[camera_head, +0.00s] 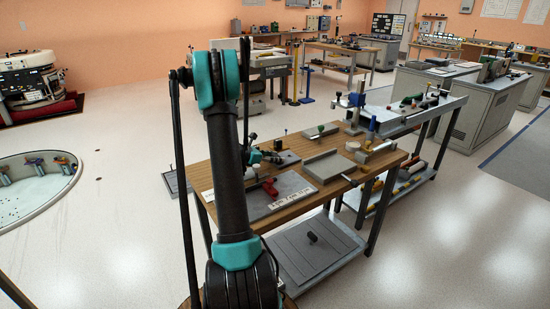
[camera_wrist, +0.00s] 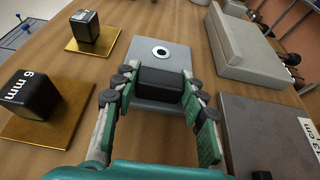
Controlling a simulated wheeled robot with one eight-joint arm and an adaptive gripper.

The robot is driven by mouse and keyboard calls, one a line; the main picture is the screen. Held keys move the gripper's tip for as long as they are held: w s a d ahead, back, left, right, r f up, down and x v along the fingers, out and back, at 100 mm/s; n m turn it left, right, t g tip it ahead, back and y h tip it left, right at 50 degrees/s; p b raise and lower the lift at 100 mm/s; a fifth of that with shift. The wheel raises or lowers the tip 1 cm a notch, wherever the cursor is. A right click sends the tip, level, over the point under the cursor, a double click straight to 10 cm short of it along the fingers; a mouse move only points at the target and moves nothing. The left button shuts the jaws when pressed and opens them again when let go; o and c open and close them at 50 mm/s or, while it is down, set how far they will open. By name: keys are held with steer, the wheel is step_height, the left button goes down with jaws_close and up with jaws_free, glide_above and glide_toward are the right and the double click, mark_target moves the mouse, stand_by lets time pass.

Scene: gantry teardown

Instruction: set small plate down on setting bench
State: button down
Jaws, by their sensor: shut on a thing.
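In the wrist view the small plate (camera_wrist: 176,53) is a grey square plate with a white-ringed dark hole and a black block handle (camera_wrist: 162,86). My gripper (camera_wrist: 160,100) is shut on the block, one finger on each side, and its fingers hide part of the plate's near side. The plate is over or on the wooden top of the setting bench (camera_wrist: 133,17); I cannot tell whether it touches. In the head view the bench (camera_head: 335,187) stands ahead, and my arm partly hides my gripper (camera_head: 262,152) over its left part.
Two brass plates with black blocks, one (camera_wrist: 72,118) marked 6 mm and one (camera_wrist: 98,44) farther off, lie left of the small plate. A grey stepped block (camera_wrist: 245,55) and a dark grey plate (camera_wrist: 262,135) lie right. A red clamp-like part (camera_head: 270,187) sits on the bench.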

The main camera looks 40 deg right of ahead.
steer(key=shift+f, duration=0.1)
steer(key=c, duration=0.8)
jaws_free()
steer(key=v, duration=1.2)
